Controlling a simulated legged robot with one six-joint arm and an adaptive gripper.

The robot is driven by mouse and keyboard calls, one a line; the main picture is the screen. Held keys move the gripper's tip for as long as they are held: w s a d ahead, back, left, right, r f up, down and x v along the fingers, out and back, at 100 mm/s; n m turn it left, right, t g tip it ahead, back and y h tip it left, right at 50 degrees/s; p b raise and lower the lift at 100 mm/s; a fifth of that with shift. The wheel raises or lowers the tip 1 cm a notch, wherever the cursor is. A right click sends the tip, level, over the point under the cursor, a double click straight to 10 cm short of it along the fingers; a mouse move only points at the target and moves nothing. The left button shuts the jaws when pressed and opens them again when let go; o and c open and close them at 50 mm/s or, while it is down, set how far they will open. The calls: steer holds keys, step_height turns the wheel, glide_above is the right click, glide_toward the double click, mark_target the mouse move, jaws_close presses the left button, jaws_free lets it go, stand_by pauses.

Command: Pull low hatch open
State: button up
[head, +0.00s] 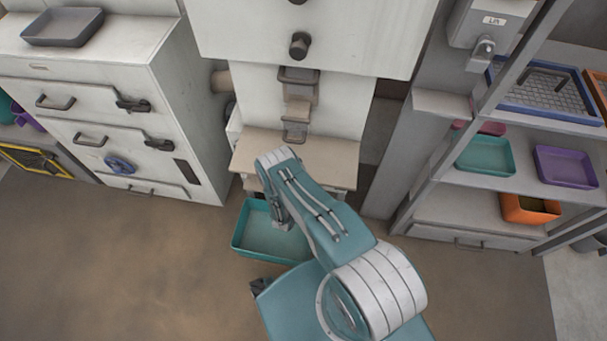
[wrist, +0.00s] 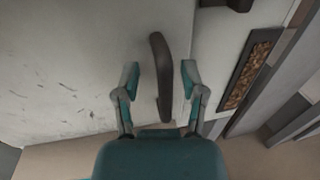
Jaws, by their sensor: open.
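A pale, scuffed hatch panel (wrist: 80,60) fills much of the wrist view and looks shut. Its dark curved handle (wrist: 157,50) stands upright in that picture. My gripper (wrist: 161,74) is open, with one teal-and-grey finger on each side of the handle. Gaps show between the handle and both fingers, so it is not gripped. How deep the fingers reach around the handle I cannot tell. In the head view my arm reaches down in front of the tall white machine (head: 320,110); the hatch and my fingertips cannot be made out there.
A dark-framed window with brown pellets (wrist: 250,70) is right of the hatch. A teal bin (head: 265,238) sits on the floor below the machine's ledge (head: 335,160). A white drawer cabinet (head: 185,110) stands left, a shelf rack (head: 480,195) right. Front floor is clear.

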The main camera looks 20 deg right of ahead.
steer(key=shift+d, duration=0.15)
steer(key=c, duration=0.6)
steer(key=shift+d, duration=0.2)
jaws_close()
steer(key=shift+a, duration=0.1)
